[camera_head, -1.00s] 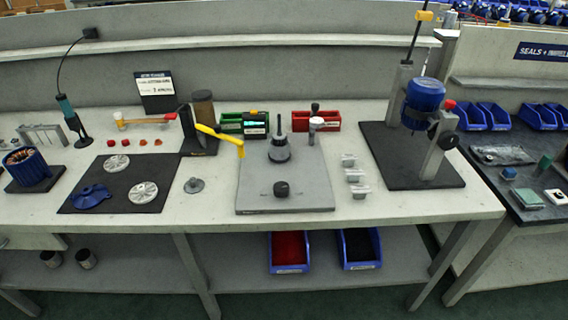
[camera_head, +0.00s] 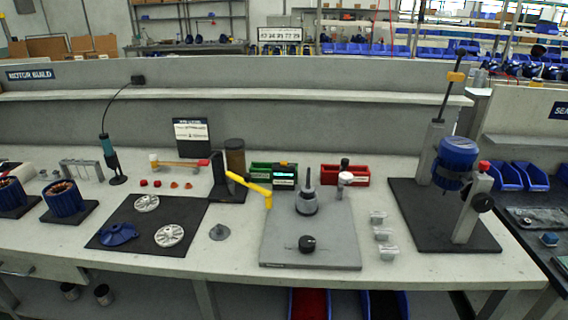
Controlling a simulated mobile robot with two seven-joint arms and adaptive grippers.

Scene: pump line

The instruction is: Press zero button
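Neither of my grippers shows in the head view. No button marked zero can be read at this size. A grey base plate (camera_head: 340,235) on the bench carries a dark knob (camera_head: 307,243) at its front and a dark, stepped cylindrical fixture (camera_head: 307,203) with an upright pin behind it. A small panel with a pale cyan face (camera_head: 285,178) stands behind the plate by the green bin; I cannot tell whether it is a display or a label. A yellow arm (camera_head: 250,189) reaches from a dark stand (camera_head: 222,185) to the plate's left edge.
A press with a blue motor (camera_head: 456,160) stands right on a black base (camera_head: 420,215). A red bin (camera_head: 355,178) is behind the plate. Several small metal blocks (camera_head: 382,234) sit right of it. A black mat (camera_head: 185,210) with motor parts lies left.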

